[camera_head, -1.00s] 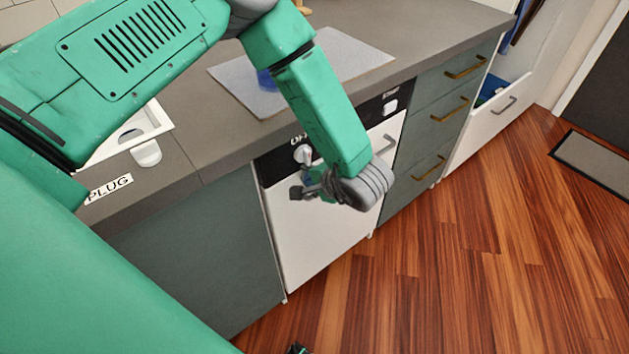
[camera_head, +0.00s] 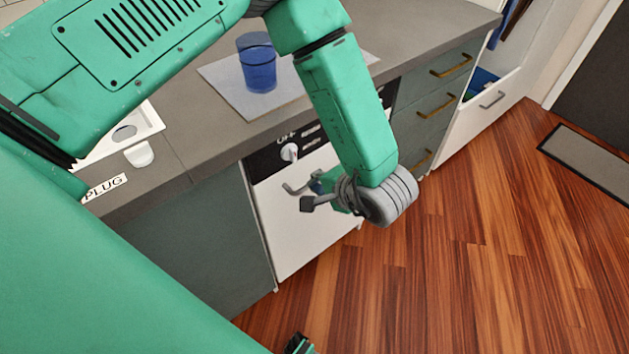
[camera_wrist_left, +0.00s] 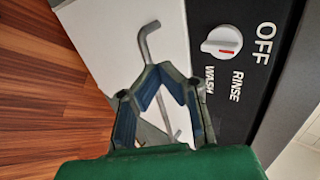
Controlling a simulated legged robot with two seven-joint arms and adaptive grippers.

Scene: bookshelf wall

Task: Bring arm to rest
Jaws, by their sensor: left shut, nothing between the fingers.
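My left arm (camera_head: 345,110) comes in from the left, bends over the counter and hangs down in front of the dishwasher. My left gripper (camera_head: 308,203) is at its end, shut and empty, in front of the white dishwasher door (camera_head: 300,245). In the left wrist view, the gripper fingers (camera_wrist_left: 158,75) come together in front of the grey dishwasher handle (camera_wrist_left: 150,42). The fingers overlap the handle in the picture; I cannot tell whether they touch it. My right gripper is not clearly visible.
A blue cup (camera_head: 258,66) stands on a light mat (camera_head: 222,82) on the grey counter (camera_head: 205,130). The dishwasher knob (camera_head: 290,152) points to OFF in the wrist view. Grey drawers (camera_head: 432,105) and an open white drawer (camera_head: 478,118) are to the right. Wooden floor (camera_head: 500,250) is clear.

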